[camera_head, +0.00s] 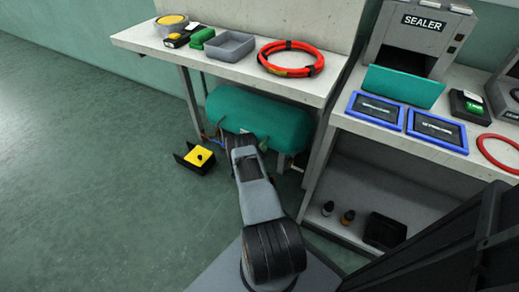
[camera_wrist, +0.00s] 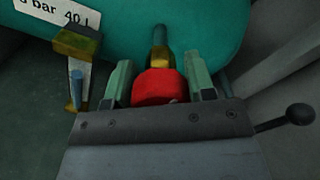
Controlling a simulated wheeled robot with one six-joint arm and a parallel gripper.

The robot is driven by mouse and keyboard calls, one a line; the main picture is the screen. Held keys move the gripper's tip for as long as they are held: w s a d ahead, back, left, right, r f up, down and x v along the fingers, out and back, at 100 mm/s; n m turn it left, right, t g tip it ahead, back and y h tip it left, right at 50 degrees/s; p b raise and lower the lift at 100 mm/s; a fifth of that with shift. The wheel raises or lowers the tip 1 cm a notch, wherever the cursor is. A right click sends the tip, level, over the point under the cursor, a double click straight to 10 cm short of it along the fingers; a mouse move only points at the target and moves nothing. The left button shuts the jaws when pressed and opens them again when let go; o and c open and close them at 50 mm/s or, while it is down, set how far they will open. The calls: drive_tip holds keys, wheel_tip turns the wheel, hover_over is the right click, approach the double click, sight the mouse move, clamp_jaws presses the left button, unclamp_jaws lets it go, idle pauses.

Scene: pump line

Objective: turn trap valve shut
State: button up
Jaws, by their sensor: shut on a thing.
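A teal tank (camera_head: 285,122) lies under the left bench; its curved side also fills the top of the wrist view (camera_wrist: 205,25). A brass fitting (camera_wrist: 160,58) comes off the tank and bears a red knob (camera_wrist: 158,88), which looks like the valve handle. My gripper (camera_wrist: 158,74) has one green finger on each side of the red knob and is shut on it. The underside of the knob is hidden behind my gripper's body. In the head view my arm hides the knob.
A brass fitting with a blue part (camera_wrist: 76,85) stands left of my gripper; a black ball-ended lever (camera_wrist: 298,114) is at right. A yellow-and-black pedal (camera_head: 199,157) lies on the floor. The bench (camera_head: 240,75) overhangs the tank; a shelf unit (camera_head: 375,185) stands right.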

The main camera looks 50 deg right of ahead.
drive_tip(key=shift+c, duration=1.3)
drive_tip(key=m+b, duration=0.2)
drive_tip(key=m, duration=0.1)
drive_tip(key=shift+f, duration=0.15)
drive_tip(key=m+b, duration=0.2)
drive_tip(key=m, duration=0.3)
drive_tip(key=m+b, duration=0.2)
drive_tip(key=m, duration=0.3)
drive_tip(key=shift+s+d, duration=0.1)
drive_tip(key=shift+s, duration=0.1)
drive_tip(key=m+b, duration=0.2)
drive_tip(key=m, duration=0.2)
drive_tip(key=shift+m, duration=0.6)
